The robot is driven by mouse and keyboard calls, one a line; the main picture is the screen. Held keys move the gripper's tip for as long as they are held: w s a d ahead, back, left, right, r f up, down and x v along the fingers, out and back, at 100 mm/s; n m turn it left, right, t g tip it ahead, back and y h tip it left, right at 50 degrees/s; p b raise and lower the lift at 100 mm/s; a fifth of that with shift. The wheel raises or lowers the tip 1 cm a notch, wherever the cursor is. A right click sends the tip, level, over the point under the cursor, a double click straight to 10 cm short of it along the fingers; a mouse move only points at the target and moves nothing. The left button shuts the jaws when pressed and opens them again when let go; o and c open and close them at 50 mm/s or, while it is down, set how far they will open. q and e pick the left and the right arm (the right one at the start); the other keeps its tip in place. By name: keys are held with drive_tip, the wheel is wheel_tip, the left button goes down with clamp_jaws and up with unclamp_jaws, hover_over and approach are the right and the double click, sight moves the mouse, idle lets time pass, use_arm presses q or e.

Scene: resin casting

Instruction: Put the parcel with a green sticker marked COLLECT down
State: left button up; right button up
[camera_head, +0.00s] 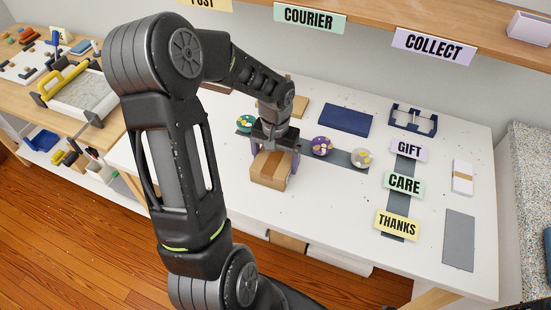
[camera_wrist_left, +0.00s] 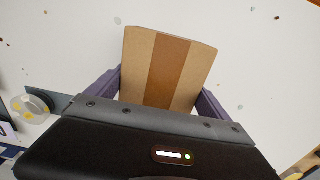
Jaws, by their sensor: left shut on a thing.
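A brown cardboard parcel (camera_head: 271,169) with a darker tape strip is in my left gripper (camera_head: 274,148) over the white table. The left wrist view shows the parcel (camera_wrist_left: 168,68) between the two purple fingers of the left gripper (camera_wrist_left: 160,95), which are shut on its sides. No green sticker shows on the faces in view. I cannot tell whether the parcel touches the table.
Round decorated pieces, one purple (camera_head: 322,146) and one pale (camera_head: 362,157), lie on a grey strip beside the parcel. GIFT (camera_head: 409,149), CARE (camera_head: 404,183) and THANKS (camera_head: 397,225) cards lie to the right. The table's front area is clear. A COLLECT sign (camera_head: 434,47) hangs on the shelf above.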

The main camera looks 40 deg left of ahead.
sight(276, 156)
use_arm(q)
drive_tip(key=shift+f, duration=0.2)
drive_tip(key=o, duration=1.5)
drive_tip(key=shift+c, duration=0.2)
drive_tip(key=shift+r, duration=0.15)
wheel_tip(276, 156, up, 12)
